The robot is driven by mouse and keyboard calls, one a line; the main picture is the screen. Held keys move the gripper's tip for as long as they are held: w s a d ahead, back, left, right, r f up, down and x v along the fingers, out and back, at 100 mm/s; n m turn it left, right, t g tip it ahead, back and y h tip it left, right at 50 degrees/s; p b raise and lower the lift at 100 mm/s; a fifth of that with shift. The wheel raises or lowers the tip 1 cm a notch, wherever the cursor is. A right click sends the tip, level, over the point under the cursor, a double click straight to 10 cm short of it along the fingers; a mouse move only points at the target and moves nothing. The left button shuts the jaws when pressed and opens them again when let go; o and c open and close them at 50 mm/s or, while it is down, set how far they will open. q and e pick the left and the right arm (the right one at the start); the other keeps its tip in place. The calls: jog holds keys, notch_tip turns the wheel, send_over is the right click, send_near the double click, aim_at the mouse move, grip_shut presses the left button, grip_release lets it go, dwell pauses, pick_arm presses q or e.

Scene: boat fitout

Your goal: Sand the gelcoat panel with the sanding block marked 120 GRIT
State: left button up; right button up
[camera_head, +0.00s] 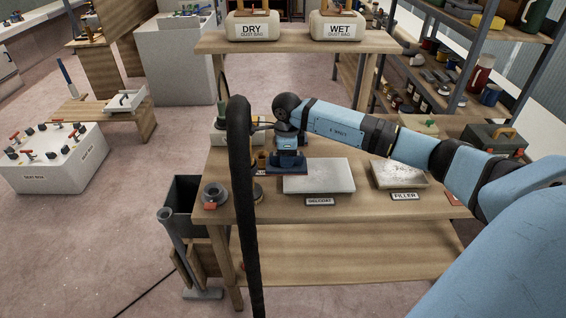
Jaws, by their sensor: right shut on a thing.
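The pale grey gelcoat panel (325,179) lies flat on the wooden bench, behind a label (320,201) that seems to read GELCOAT. My right gripper (287,153) points down over the panel's far left corner and is shut on a dark blue block (287,167), which looks like the sanding block. No grit marking on it can be read. The block overlaps the panel's left end in the picture; I cannot tell whether it touches the panel. My left gripper is not in view.
A second panel labelled FILLER (400,174) lies to the right on the bench (262,209). A thick black hose (243,230) hangs in front of the bench's left side. Dust bags marked DRY (252,29) and WET (343,30) stand on the shelf above.

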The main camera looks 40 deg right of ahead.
jog(key=shift+w+r+p, duration=0.1)
jog(key=shift+r+p, duration=0.25)
jog(key=shift+r, duration=0.6)
jog(key=shift+r+p, duration=0.3)
jog(key=shift+r, duration=0.5)
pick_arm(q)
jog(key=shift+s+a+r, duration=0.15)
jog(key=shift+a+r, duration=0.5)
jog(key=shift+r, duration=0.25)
pick_arm(e)
jog(key=shift+a, duration=0.1)
